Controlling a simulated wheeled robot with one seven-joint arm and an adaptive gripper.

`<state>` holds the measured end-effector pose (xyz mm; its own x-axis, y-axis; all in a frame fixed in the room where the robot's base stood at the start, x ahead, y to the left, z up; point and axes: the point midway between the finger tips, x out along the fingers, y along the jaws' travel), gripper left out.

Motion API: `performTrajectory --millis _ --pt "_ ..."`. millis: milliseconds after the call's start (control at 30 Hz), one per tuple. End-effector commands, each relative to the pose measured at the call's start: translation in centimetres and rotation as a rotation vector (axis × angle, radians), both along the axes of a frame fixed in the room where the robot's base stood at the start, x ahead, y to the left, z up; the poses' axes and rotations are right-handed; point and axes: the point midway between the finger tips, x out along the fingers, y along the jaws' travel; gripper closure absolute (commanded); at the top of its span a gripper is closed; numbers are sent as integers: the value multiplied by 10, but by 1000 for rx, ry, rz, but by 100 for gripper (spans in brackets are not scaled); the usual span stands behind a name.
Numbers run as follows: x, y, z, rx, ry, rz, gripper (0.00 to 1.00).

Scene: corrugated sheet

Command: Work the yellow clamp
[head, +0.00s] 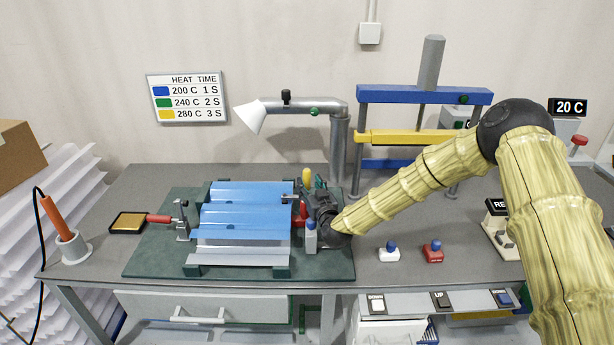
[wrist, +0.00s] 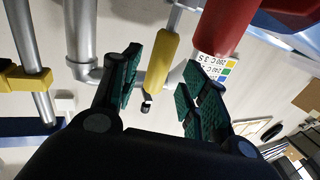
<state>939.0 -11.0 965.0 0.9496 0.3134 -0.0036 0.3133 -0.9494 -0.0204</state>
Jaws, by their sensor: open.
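The yellow clamp handle (head: 307,176) stands upright at the right end of the blue corrugated sheet (head: 245,218), just behind my gripper (head: 318,198) in the head view. In the wrist view the yellow handle (wrist: 160,62) lies between the two green-padded fingers of my gripper (wrist: 161,66). The fingers are apart, with a gap on each side of the handle. The clamp's metal arm (head: 288,197) reaches toward the sheet's right edge. My gripper partly hides the clamp's base in the head view.
A red handle (head: 302,214) stands close to my gripper, also large in the wrist view (wrist: 222,28). A left clamp with a red handle (head: 159,218) lies beside the sheet. A lamp post (head: 339,150) and a blue-and-yellow press (head: 410,136) stand behind. Two button boxes (head: 389,252) (head: 433,251) sit right.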

Motion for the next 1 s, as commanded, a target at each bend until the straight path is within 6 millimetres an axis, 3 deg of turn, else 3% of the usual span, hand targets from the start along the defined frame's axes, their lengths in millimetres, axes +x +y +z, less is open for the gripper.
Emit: performTrajectory --millis 300,733,767,1000 --pt "36 10 1 0 0 -3 56" --pt "43 10 0 1 0 -4 56" --pt "43 10 0 1 0 -4 58" --pt "43 10 0 1 0 -4 100"
